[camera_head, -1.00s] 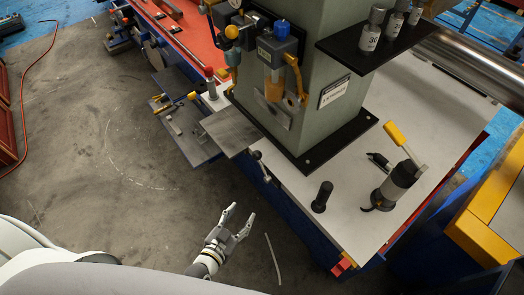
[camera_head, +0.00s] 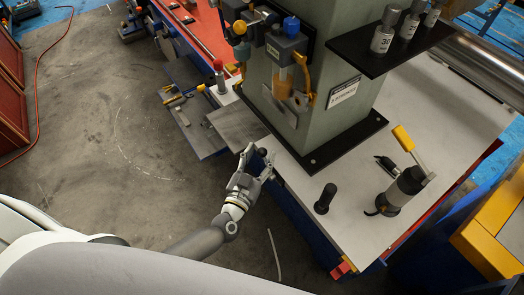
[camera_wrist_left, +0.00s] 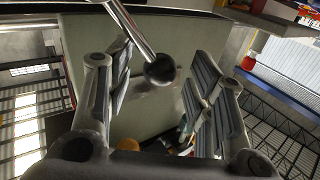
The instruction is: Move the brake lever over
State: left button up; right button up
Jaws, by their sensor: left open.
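A lever that I take for the brake lever is a shiny rod with a dark ball knob (camera_wrist_left: 161,68). It comes down from the top of the left wrist view, and the knob sits between the open fingers. In the head view its dark knob (camera_head: 262,153) is at the machine table's front edge, partly hidden by my fingers. My left gripper (camera_head: 259,157) is open around the knob. In the left wrist view the gripper (camera_wrist_left: 160,82) shows gaps on both sides of the knob. My right gripper is not in view.
A black upright handle (camera_head: 325,198) and a grey device with a yellow-gripped handle (camera_head: 404,138) stand on the white table top (camera_head: 350,180). A green column (camera_head: 330,50) rises behind. A metal plate (camera_head: 236,125) juts out left of the gripper. Floor (camera_head: 120,140) is clear to the left.

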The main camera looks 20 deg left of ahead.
pick_arm(q)
jog(key=shift+w, duration=0.95)
grip_shut()
